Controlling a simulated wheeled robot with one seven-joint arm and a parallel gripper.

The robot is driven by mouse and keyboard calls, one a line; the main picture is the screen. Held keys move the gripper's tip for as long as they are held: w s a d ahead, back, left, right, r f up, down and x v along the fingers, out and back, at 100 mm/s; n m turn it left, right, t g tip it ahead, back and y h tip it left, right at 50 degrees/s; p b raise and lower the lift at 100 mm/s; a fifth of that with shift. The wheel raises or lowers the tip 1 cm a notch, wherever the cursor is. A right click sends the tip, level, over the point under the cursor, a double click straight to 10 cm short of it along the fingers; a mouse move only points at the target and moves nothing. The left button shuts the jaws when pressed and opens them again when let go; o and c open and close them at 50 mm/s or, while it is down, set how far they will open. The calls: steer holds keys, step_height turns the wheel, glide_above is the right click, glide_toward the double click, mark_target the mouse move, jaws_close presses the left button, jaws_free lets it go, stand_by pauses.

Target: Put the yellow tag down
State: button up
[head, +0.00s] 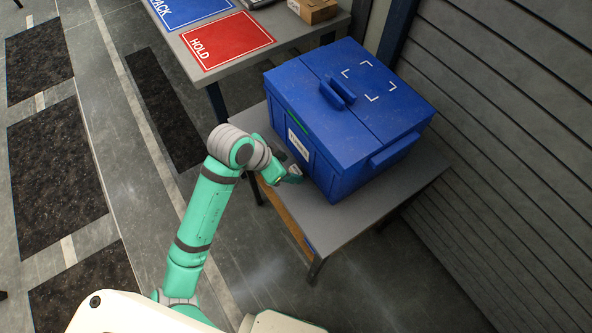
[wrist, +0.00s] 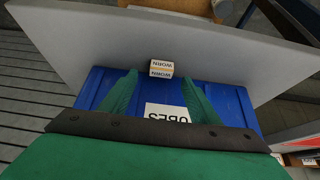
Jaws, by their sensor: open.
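A small tag (wrist: 161,69) with white faces reading "WORN" and a yellow-orange band between them shows in the wrist view. It appears to rest on the grey tabletop (wrist: 220,52), close to the blue box (wrist: 91,88). My gripper (wrist: 158,80) is open, its two green fingers apart. The tag shows between and just beyond the fingertips, with no visible contact on either side. In the head view, my gripper (head: 289,177) is low at the front of the box, over the table's near edge. I cannot clearly make out the tag there.
The blue lidded box (head: 345,120), with a white label on its front, fills most of the small grey table (head: 420,187). A bench with a red HOLD mat (head: 228,41), a blue PACK mat (head: 188,8) and a cardboard box (head: 318,10) stands behind. A slatted wall (head: 510,100) is at right.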

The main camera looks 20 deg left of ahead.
mark_target(296, 170)
steer(key=x, duration=0.2)
steer(key=shift+w+d+f, duration=0.1)
steer(key=shift+w+f, duration=0.3)
steer(key=shift+f, duration=0.4)
steer(key=shift+d, duration=0.25)
steer(key=c, duration=1.2)
